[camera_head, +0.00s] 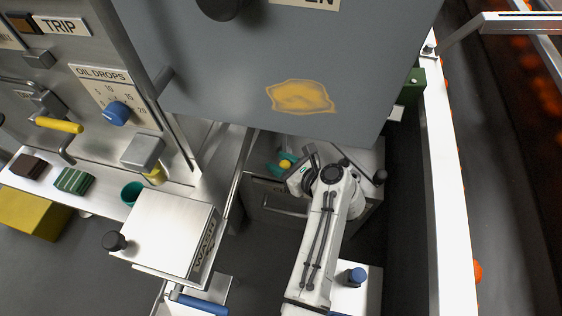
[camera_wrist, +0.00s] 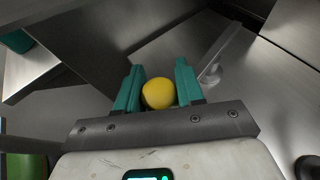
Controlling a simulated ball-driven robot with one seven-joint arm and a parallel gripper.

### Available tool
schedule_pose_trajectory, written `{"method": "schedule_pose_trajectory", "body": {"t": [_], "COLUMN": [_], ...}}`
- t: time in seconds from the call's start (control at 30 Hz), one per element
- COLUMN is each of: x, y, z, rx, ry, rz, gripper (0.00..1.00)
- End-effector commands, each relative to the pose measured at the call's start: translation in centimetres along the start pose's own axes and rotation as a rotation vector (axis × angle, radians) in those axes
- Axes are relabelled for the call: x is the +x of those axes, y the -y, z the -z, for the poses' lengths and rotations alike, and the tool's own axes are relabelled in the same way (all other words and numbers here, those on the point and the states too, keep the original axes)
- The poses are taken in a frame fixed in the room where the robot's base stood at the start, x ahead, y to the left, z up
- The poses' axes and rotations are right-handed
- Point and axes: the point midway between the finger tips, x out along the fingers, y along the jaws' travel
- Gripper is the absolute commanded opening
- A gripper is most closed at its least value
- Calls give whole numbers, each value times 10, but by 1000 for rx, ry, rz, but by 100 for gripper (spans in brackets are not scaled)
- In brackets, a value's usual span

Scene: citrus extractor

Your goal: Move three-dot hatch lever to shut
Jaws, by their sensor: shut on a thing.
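A round yellow ball (camera_wrist: 158,93) sits between the two teal fingers of my gripper (camera_wrist: 157,88) in the wrist view. It looks like a lever knob, but its shaft and any three-dot mark are hidden. My gripper is shut on it. In the head view the teal fingers (camera_head: 281,163) and a bit of the yellow ball (camera_head: 285,164) show at the front of a low grey metal cabinet (camera_head: 262,207), below the big grey panel. My arm hides much of the cabinet.
A big grey panel (camera_head: 240,80) with a yellow stain hangs above my gripper. A steel box (camera_head: 165,230) with a black knob stands to the left. A white rail (camera_head: 445,190) runs along the right. Dark floor shows between the box and cabinet.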

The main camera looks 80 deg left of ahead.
Motion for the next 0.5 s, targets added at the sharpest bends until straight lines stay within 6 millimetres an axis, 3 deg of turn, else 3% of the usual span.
{"method": "schedule_pose_trajectory", "body": {"t": [0.5], "x": [17], "y": [-12], "z": [-11], "rx": [91], "ry": [-1], "rz": [214], "gripper": [0]}}
